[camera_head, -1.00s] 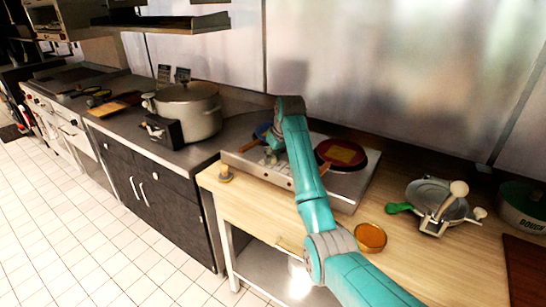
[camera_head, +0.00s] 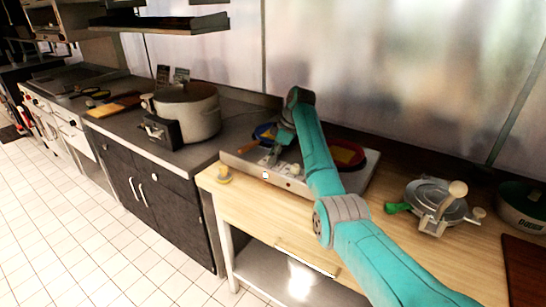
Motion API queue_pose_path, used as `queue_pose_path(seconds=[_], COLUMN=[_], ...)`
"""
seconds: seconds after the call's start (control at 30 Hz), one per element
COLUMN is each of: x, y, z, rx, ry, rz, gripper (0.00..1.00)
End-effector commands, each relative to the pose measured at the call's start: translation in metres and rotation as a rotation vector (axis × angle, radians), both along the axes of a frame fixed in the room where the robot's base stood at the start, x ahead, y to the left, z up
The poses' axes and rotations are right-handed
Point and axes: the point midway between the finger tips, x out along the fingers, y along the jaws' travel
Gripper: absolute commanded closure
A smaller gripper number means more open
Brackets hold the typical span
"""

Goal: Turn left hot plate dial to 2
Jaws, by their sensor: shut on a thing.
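The hot plate (camera_head: 236,165) is a metal unit on the wooden counter, its front panel facing the aisle. My gripper (camera_head: 267,161) is small in the view, at the left part of that front panel, and is shut on the left dial. The dial itself is mostly hidden by the fingers, and its setting cannot be read. A small pale square (camera_head: 265,175) shows on the panel just below the gripper. A blue pan (camera_head: 263,131) with an orange handle is on the left burner, and a red pan (camera_head: 345,154) with yellow contents is on the right, partly behind my arm.
A large steel pot (camera_head: 190,115) stands on the dark counter to the left. A small yellowish object (camera_head: 223,175) sits at the wooden counter's left corner. A metal press-like tool (camera_head: 437,203) and a green-handled item (camera_head: 397,208) lie to the right.

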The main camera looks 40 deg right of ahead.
Motion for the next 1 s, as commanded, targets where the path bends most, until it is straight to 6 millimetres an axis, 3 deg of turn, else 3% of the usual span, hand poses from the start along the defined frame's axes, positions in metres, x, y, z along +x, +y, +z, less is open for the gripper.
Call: queue_pose_path(seconds=[0.5,1.0], x=[0.0012,0.0015], y=[-0.0011,-0.0013], z=[-0.0005,-0.0015], rx=[0.0,0.0], ry=[0.004,0.001], rz=[0.387,0.488], gripper=[1.0,1.0])
